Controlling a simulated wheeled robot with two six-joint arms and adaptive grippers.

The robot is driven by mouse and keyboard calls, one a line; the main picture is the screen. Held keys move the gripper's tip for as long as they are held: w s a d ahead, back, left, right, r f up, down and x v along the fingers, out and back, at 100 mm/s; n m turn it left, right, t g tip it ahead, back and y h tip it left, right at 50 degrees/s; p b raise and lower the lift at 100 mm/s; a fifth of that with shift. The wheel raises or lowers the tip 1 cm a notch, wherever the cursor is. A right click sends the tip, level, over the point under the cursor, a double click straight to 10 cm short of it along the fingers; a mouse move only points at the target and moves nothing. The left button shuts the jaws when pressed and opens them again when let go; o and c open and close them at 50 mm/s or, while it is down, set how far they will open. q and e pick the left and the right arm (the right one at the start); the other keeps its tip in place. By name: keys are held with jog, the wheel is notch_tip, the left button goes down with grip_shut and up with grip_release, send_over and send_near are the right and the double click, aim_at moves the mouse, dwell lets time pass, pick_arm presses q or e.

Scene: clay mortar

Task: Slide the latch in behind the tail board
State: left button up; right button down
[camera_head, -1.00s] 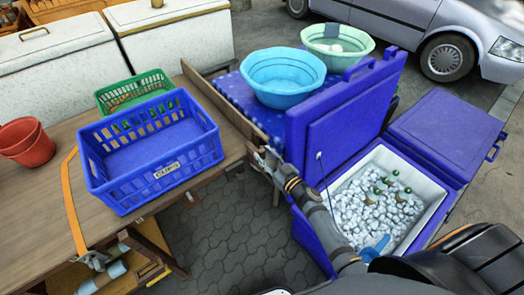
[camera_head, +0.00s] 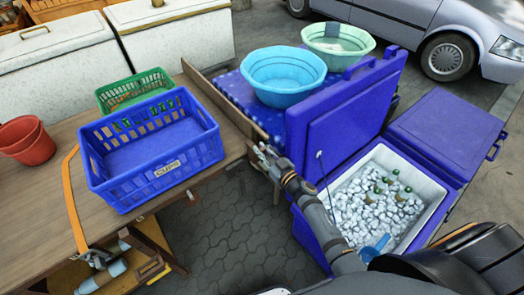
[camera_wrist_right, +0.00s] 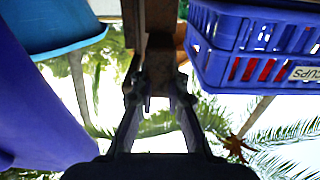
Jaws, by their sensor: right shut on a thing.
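The tail board (camera_head: 232,104) is a long wooden board standing along the right end of the wooden table. My right gripper (camera_head: 262,153) is at the near end of this board, in front of the blue cool box. In the right wrist view my right gripper (camera_wrist_right: 158,88) has its two fingers close together on a small dark piece (camera_wrist_right: 147,103), which looks like the latch. A brown wooden edge (camera_wrist_right: 158,62) shows just beyond the fingertips. The fingers hide most of the latch, and I cannot tell whether it sits behind the board. I cannot make out my left gripper.
A blue basket (camera_head: 150,165) and a green basket (camera_head: 128,92) stand on the table (camera_head: 45,180), left of the board. Two basins, blue (camera_head: 283,75) and green (camera_head: 338,38), stand behind it. An open blue cool box (camera_head: 325,250) with ice is at the right.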

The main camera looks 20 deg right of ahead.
jog(key=x, duration=0.4)
jog(key=c, duration=1.3)
grip_release()
jog(key=shift+w, duration=0.1)
jog(key=shift+c, duration=0.2)
jog(key=v, duration=1.2)
